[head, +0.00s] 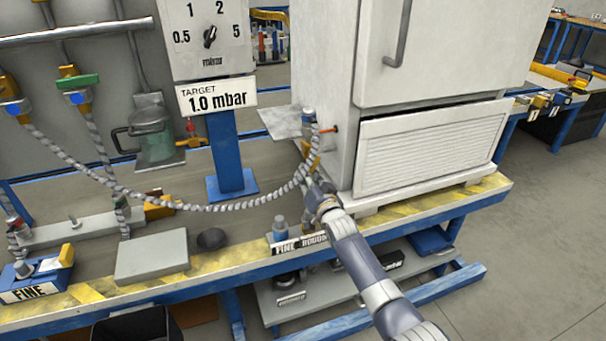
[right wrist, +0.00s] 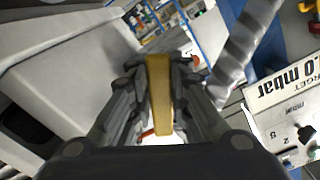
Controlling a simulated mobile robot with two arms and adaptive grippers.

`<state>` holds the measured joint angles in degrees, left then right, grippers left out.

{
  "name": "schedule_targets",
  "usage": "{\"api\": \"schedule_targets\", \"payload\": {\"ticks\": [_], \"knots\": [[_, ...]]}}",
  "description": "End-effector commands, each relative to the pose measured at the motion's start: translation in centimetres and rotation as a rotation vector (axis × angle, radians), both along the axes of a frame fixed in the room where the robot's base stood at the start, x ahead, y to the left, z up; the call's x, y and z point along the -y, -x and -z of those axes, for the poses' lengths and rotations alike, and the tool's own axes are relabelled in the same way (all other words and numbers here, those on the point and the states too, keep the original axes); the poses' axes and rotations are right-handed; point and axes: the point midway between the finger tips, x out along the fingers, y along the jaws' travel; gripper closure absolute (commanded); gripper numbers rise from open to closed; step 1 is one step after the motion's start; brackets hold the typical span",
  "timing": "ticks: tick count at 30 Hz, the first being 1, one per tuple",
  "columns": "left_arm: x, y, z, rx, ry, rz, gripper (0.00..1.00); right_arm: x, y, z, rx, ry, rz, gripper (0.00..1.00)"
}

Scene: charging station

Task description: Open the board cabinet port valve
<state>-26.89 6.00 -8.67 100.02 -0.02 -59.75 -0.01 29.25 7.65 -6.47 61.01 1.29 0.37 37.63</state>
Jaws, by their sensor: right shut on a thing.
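The white cabinet (head: 335,75) stands on the bench. At its left side is the port, where a grey ribbed hose (head: 235,207) ends. The yellow valve handle (head: 313,157) shows there, just above my right gripper (head: 317,183), and its lower part is hidden by the fingers. In the right wrist view the yellow handle (right wrist: 159,92) stands between the two fingers of my right gripper (right wrist: 160,100), which is shut on it. The valve body is mostly hidden. My left gripper is not in view.
A gauge panel (head: 210,40) with a "TARGET 1.0 mbar" sign (head: 217,95) stands on a blue post. A FINE unit (head: 38,275) and a grey block (head: 152,255) sit on the bench at left.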

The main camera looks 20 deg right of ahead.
Motion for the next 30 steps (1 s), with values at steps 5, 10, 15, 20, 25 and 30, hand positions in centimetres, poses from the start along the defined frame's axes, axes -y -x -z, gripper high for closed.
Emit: {"api": "schedule_targets", "payload": {"ticks": [5, 10, 15, 20, 25, 30], "knots": [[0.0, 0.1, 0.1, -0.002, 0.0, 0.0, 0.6, 0.9, 0.0, 0.6, 0.002, 0.165, 0.0, 1.0], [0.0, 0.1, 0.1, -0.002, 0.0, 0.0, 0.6, 1.6, 0.0, 0.8, 0.007, 0.3, 0.0, 1.0], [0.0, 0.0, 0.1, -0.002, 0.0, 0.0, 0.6, 2.2, 0.0, 0.8, 0.011, 0.406, 0.0, 1.0], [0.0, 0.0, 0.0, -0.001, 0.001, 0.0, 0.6, 2.5, 0.0, 0.9, 0.012, 0.472, -0.001, 1.0], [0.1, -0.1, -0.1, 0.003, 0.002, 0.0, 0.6, 2.7, 0.0, 0.9, 0.014, 0.512, -0.001, 1.0], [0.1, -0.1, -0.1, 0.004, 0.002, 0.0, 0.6, 2.8, 0.0, 0.9, 0.014, 0.528, -0.001, 1.0]]}}
